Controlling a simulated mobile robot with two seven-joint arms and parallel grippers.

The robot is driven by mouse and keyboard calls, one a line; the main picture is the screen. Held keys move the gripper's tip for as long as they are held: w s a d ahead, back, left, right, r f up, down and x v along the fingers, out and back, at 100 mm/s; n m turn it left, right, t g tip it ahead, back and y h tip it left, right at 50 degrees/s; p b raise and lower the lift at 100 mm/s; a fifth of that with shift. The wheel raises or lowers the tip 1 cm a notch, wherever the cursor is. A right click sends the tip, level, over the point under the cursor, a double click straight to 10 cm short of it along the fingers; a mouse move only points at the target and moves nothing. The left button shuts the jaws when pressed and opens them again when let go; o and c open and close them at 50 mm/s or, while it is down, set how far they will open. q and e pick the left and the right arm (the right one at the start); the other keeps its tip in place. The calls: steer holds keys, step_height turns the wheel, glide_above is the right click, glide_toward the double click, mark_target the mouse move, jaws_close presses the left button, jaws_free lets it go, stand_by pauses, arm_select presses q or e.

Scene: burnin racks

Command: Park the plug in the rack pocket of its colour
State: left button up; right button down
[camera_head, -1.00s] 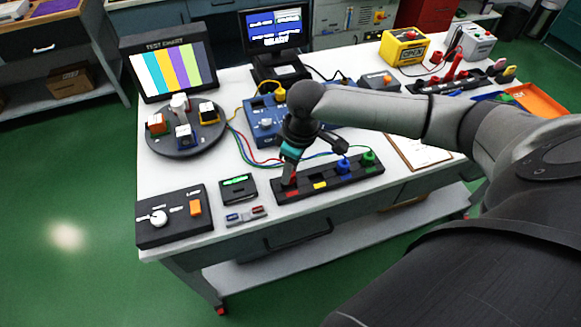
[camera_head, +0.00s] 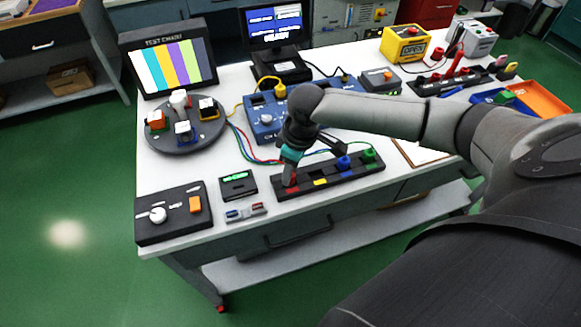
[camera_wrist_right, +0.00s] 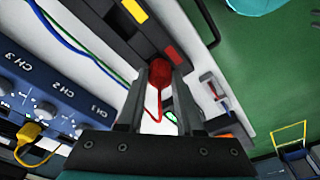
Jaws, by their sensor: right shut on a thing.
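The black rack (camera_head: 333,181) lies near the table's front edge, with red, yellow, blue and green pockets in a row. My right gripper (camera_head: 290,180) is at its left end, by the red pocket. In the right wrist view, the gripper (camera_wrist_right: 160,75) is shut on the red plug (camera_wrist_right: 157,73), with one finger on each side. The red pocket marking (camera_wrist_right: 173,54) shows right beside the plug. I cannot tell whether the plug is seated. The blue plug (camera_head: 344,162) and green plug (camera_head: 369,155) stand in the rack. The yellow pocket (camera_head: 320,182) looks empty. My left gripper is not in view.
A blue channel box (camera_head: 266,124) with coloured cables stands behind the rack. A round carousel (camera_head: 187,137), a small display (camera_head: 238,186) and a black switch panel (camera_head: 172,220) are to the left. A clipboard (camera_head: 420,153) lies to the right.

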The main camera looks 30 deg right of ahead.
steer(key=shift+f, duration=0.2)
steer(key=shift+c, duration=2.4)
jaws_free()
step_height(320, 180, up, 15)
steer(key=s+d+p, duration=0.1)
steer(key=s+p, duration=0.1)
steer(key=p, duration=0.1)
steer(key=shift+d, duration=0.1)
